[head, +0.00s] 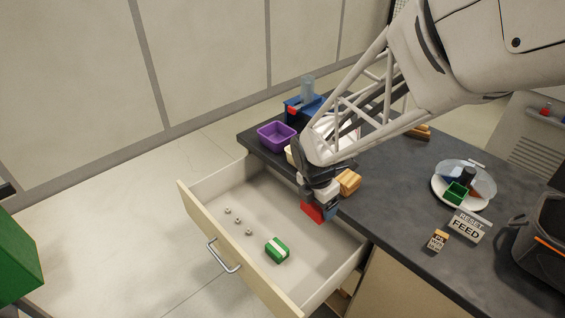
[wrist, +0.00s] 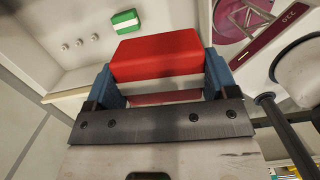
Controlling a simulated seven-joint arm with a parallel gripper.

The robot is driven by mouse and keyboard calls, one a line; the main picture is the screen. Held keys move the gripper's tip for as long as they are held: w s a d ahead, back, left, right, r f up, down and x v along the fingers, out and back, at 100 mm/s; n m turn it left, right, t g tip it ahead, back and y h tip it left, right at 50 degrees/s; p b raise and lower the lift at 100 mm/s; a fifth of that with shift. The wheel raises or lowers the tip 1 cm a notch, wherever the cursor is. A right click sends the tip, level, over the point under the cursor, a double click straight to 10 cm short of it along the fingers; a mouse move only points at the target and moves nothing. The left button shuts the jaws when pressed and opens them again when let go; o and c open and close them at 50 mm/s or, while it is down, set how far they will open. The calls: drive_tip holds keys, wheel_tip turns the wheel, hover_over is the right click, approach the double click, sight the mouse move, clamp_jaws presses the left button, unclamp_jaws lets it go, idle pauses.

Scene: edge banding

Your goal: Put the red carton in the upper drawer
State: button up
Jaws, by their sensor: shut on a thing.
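The red carton (head: 312,213) is held in my gripper (head: 322,206) over the open upper drawer (head: 290,215), near the drawer's back right by the counter edge. In the wrist view the carton (wrist: 157,55) shows a red top and a pale band, with the blue fingers of my gripper (wrist: 160,85) shut on its two sides. The open drawer has a pale front with a metal handle. I cannot tell whether the carton touches the drawer floor.
In the drawer lie a green carton with a white band (head: 277,249) and several small metal nuts (head: 238,221). The drawer's middle is mostly bare. On the dark counter (head: 390,195) stand a purple bin (head: 276,135), a wooden block (head: 349,182) and a round plate (head: 461,187).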

drive_tip(key=s+a, duration=0.2)
drive_tip(key=a, duration=0.1)
hover_over(302, 275)
wheel_tip(302, 275, down, 22)
drive_tip(key=shift+s+a+n, duration=0.2)
drive_tip(key=shift+s+n, duration=0.05)
drive_tip(key=shift+n, duration=0.15)
drive_tip(key=shift+f, duration=3.2)
drive_tip(key=shift+f, duration=1.75)
drive_tip(key=shift+f, duration=0.15)
drive_tip(key=o, duration=0.9)
